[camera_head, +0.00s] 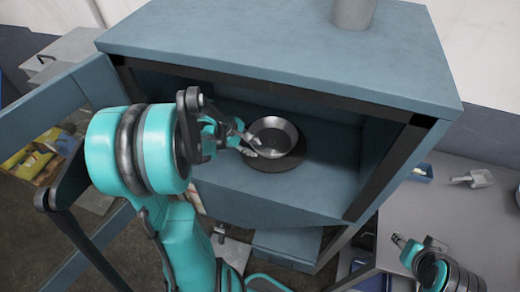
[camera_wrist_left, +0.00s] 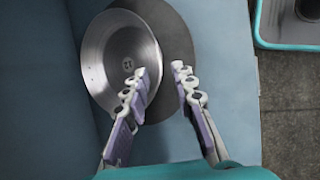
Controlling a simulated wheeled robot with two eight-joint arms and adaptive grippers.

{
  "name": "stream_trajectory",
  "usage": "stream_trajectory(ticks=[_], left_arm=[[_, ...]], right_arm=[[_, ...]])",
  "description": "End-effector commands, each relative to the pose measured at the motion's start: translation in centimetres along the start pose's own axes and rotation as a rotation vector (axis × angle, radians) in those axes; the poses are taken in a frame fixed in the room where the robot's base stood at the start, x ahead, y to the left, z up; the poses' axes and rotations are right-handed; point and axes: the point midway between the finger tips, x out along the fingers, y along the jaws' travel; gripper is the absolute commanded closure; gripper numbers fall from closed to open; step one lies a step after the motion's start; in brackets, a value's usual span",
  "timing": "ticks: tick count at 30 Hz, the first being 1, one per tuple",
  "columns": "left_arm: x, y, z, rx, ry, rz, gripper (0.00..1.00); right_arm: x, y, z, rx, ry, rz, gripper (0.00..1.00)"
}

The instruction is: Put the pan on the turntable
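The pan (camera_head: 275,133) is a round, shallow silver dish inside the blue cabinet. It overlaps the dark round turntable (camera_head: 278,166), off its centre; I cannot tell whether it rests fully on it. In the left wrist view the pan (camera_wrist_left: 112,50) lies to the left, with the turntable (camera_wrist_left: 178,32) showing on its right. My left gripper (camera_head: 246,142) is at the pan's edge. In the wrist view its fingers (camera_wrist_left: 160,72) are apart, one over the pan's inside and one over the turntable, with the rim between them. My right gripper (camera_head: 402,240) is low at right, far from the pan.
The blue cabinet (camera_head: 270,45) is open at the front, its glazed door (camera_head: 45,115) swung out to the left. Side walls and the top bound the inside. A grey cylinder (camera_head: 353,12) stands on top. A grey table (camera_head: 465,215) with a scoop (camera_head: 473,179) is at right.

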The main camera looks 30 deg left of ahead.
Motion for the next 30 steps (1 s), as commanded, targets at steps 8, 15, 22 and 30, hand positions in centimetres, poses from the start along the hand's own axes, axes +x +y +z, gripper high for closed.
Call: stream_trajectory(ticks=[8, 15, 22, 30], left_arm=[[-4.2, 0.0, 0.0, 0.001, 0.0, 0.001, 0.74], [-5.2, -1.1, 4.8, 0.296, 0.067, -0.025, 0.74], [-6.9, -5.4, 12.9, 1.038, 0.221, -0.07, 0.74], [-8.2, -9.2, 17.2, 1.697, 0.353, -0.087, 0.74]], right_arm=[[-0.8, 0.0, -0.6, 0.0, 0.0, 0.0, 0.6], [-0.8, 0.0, -0.6, 0.0, 0.0, 0.0, 0.6], [-0.8, 0.0, -0.6, 0.0, 0.0, 0.0, 0.6], [-0.8, 0.0, -0.6, 0.0, 0.0, 0.0, 0.6]])
